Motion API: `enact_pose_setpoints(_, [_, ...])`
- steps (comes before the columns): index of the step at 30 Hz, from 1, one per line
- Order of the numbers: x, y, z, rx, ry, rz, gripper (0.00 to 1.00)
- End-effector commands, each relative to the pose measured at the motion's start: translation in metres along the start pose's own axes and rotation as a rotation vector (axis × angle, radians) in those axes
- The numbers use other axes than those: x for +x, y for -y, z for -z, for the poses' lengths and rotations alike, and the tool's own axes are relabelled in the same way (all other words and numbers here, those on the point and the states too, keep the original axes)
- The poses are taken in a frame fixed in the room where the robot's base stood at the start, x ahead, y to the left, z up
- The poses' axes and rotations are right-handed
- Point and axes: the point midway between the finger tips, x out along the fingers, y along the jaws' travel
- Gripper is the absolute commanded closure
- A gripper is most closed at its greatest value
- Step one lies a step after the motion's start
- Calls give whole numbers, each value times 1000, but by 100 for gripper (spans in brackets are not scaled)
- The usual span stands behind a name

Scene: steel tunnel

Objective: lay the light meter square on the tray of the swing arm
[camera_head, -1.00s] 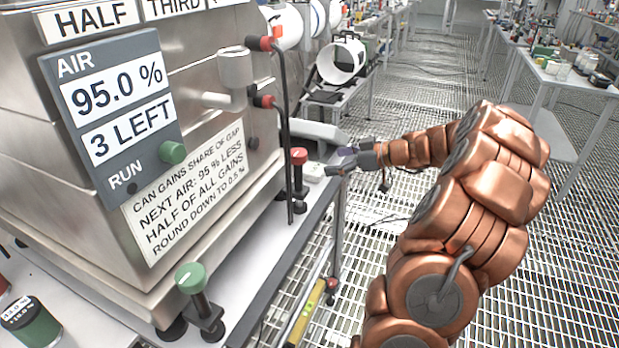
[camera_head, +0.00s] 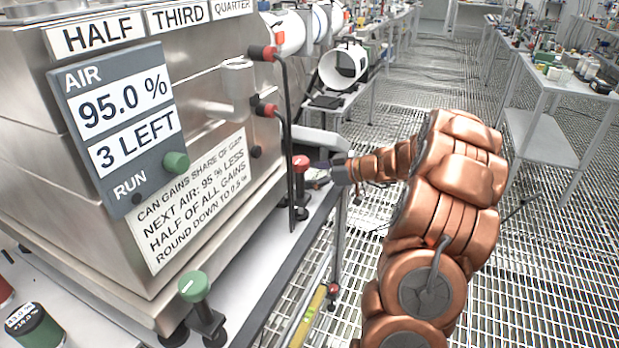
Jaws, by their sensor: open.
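My gripper (camera_head: 318,168) is at the far end of the bench, beside the red-topped knob. It is small and partly hidden by the knob, and its jaws are open. A small pale thing (camera_head: 312,181) lies on the bench top just below the fingers; it may be the light meter, but I cannot tell for sure. I see no clear contact between it and the fingers. A grey bar (camera_head: 316,139) sticks out from behind the steel box above my gripper; I cannot tell if it belongs to the swing arm. I cannot make out the tray.
The steel box (camera_head: 215,120) with an air panel (camera_head: 125,125) fills the left. A red-topped knob (camera_head: 301,163) and a green-topped knob (camera_head: 194,287) stand on the bench (camera_head: 262,275). Black upright rods run beside the box. Grating floor lies open at right; a white table (camera_head: 560,85) stands beyond.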

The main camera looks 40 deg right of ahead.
Motion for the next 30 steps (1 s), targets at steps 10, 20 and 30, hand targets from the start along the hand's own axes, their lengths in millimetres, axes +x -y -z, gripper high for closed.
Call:
enact_pose_setpoints(10, [0,0,0,0,0,0,38])
enact_pose_setpoints(20, [0,0,0,0,0,0,72])
enact_pose_setpoints(30, [-1,0,3,-2,-1,0,82])
